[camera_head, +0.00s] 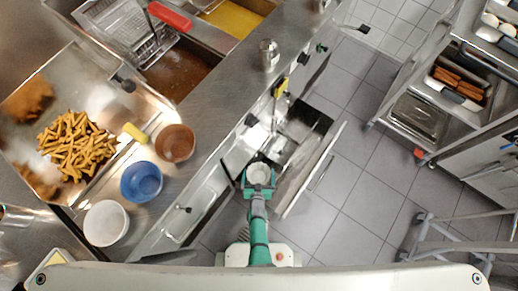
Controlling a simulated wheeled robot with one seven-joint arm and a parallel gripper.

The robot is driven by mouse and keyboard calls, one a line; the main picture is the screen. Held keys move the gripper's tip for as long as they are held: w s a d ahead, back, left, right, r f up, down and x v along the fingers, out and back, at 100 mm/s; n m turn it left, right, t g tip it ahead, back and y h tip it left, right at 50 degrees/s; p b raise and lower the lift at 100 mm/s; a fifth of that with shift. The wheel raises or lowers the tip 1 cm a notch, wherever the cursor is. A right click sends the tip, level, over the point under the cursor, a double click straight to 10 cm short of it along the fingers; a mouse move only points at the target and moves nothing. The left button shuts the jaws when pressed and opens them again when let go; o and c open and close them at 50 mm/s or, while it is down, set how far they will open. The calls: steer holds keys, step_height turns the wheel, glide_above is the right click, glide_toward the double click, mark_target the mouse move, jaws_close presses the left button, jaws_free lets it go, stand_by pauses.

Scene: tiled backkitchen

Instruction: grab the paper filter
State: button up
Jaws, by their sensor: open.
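My gripper (259,186), with green fingers, is at the lower middle of the head view, at the open fryer cabinet. It is open. A small pale round thing (259,173) shows between and just beyond the fingers and looks like the paper filter. I cannot tell whether the fingers touch it. Its underside and what it rests on are hidden.
The open cabinet door (314,170) stands right of my gripper. The steel counter (215,105) on the left carries fries (76,145) and white, blue and brown bowls (106,223). Tiled floor (355,180) is clear between the door and a wheeled rack (418,115).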

steer(key=c, duration=0.7)
steer(key=shift+c, duration=0.2)
steer(key=shift+r, duration=0.1)
